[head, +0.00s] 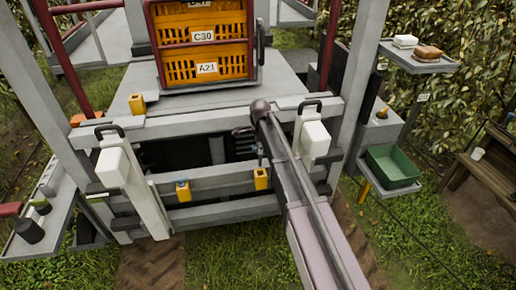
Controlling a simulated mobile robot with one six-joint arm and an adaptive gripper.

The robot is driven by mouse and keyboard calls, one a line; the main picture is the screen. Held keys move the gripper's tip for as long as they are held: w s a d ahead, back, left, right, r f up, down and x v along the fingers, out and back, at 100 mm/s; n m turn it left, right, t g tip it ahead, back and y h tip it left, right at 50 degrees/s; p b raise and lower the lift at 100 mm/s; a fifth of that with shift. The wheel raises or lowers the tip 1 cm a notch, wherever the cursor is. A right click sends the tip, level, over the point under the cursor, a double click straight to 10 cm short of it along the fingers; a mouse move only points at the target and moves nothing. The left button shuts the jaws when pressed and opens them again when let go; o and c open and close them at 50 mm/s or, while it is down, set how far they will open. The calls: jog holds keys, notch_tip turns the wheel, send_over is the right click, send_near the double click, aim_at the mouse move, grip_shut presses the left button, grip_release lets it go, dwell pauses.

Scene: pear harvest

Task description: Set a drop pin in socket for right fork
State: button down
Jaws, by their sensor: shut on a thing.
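My arm reaches in from the lower right to the front of the grey platform. My gripper (257,150) is small and dark at its end, partly hidden by the arm. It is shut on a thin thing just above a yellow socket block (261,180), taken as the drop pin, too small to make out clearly. I cannot tell whether the pin touches the socket. This yellow block is on the right part of the front beam. A second yellow block (183,194) with a bluish top is on the same beam to the left.
Yellow crates (206,70) stand behind on the deck. White housings with black handles flank the beam, left (115,165) and right (316,139). A green bin (392,168) is on the right shelf. A left side tray (40,240) holds dark cups. Grass lies in front.

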aim_at(260, 165)
jog(key=shift+f+b, duration=5)
jog(key=shift+f, duration=0.2)
jog(key=shift+f, duration=0.1)
jog(key=shift+c, duration=2.1)
grip_release()
jog(key=o, duration=0.4)
jog(key=shift+w, duration=0.1)
jog(key=shift+r+p, duration=3.45)
jog(key=shift+r, duration=0.1)
